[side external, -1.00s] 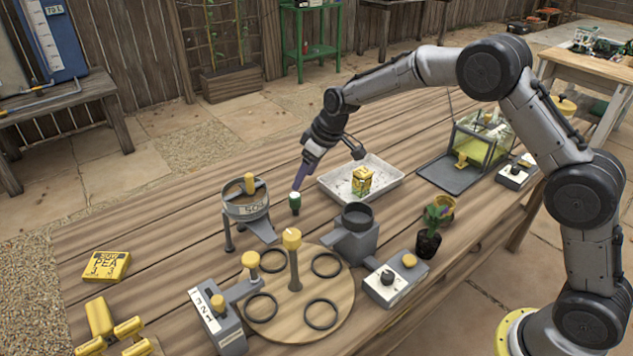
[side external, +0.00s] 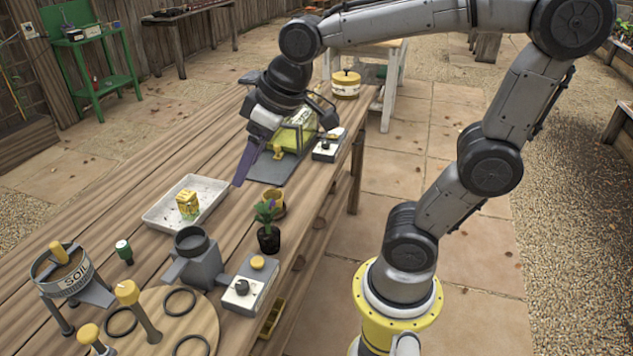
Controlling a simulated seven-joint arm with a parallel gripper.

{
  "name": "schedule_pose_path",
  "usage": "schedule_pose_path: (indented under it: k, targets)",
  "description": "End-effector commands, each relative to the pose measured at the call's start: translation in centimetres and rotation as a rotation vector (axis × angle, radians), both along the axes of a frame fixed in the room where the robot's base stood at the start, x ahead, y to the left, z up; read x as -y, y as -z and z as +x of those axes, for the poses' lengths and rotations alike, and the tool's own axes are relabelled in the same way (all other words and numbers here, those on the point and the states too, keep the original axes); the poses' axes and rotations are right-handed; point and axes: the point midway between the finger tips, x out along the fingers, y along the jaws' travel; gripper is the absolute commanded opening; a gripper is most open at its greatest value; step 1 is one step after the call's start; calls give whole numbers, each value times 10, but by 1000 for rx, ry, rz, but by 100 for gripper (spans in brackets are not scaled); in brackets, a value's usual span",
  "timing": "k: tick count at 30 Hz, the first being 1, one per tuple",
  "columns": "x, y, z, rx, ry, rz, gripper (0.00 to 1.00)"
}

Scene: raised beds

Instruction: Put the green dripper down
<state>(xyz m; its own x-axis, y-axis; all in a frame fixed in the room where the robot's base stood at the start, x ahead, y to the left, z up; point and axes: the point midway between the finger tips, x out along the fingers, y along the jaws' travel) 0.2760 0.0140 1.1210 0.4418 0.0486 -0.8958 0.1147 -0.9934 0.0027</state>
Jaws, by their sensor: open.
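The green dripper (side external: 124,251), a small green piece with a pale top, stands upright on the wooden table. It is between the soil hopper (side external: 66,275) and a grey cup-topped block (side external: 191,255), with nothing holding it. My gripper (side external: 238,183) is open and well away from the dripper, up and to the right of it in the picture. Its purple fingers overlap each other in this view and point down beside the tray's right end. I see nothing between them.
A white tray (side external: 158,217) holds a yellow packet (side external: 187,204). A potted plant (side external: 268,237), a grey switch box (side external: 247,287) and a round board with rings (side external: 203,322) stand nearby. A clear green-yellow tank (side external: 305,133) is behind my gripper. Bare planks lie left of the tray.

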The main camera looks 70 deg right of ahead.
Motion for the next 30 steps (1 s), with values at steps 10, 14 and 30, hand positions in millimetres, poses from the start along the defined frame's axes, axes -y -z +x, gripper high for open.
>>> schedule_pose_path:
  k: [10, 14, 30]
  targets:
    - [14, 27, -107, 30, 108, 4, 68]
    - [14, 30, -113, 31, 117, 4, 68]
    - [14, 30, -112, 31, 116, 4, 68]
